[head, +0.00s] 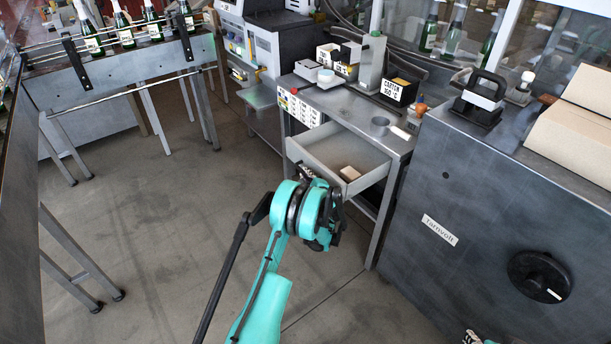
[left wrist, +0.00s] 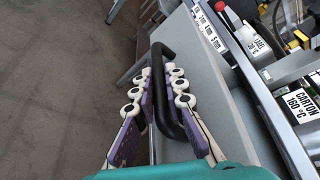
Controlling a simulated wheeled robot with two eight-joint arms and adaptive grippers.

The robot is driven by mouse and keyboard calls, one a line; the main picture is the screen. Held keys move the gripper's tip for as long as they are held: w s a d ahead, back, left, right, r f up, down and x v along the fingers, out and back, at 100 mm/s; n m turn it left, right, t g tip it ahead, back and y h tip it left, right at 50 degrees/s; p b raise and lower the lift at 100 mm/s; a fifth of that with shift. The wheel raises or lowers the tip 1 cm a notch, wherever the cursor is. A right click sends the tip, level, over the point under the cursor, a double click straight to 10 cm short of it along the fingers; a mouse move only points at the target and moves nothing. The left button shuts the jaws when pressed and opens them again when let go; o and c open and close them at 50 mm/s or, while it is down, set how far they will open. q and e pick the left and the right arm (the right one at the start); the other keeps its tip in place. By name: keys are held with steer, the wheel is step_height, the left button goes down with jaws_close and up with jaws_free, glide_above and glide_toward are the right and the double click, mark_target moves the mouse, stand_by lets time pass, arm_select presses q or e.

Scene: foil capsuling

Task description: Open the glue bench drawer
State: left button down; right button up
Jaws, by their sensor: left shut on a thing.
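The glue bench drawer (head: 335,143) is pulled out from under the bench top, and its inside shows. A small pale block (head: 349,173) lies in it. My left gripper (head: 306,173) is at the drawer's front, partly hidden behind its own wrist in the head view. In the left wrist view its purple fingers with white pads (left wrist: 157,88) are closed around the black drawer handle (left wrist: 157,62). A bit of what looks like my right gripper (head: 474,338) shows at the bottom edge of the head view; its fingers cannot be made out.
The glue bench top (head: 345,108) carries small boxes, a black carton box (head: 398,92) and a wooden-handled tool. A dark machine cabinet (head: 480,205) with a black knob stands close on the right. A bottle conveyor (head: 125,70) is at the left. The floor before the drawer is clear.

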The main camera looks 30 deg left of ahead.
arm_select(q)
steer(key=c, duration=1.9)
jaws_free()
steer(key=shift+o, duration=0.2)
steer(key=shift+d, duration=0.15)
steer(key=v, duration=1.2)
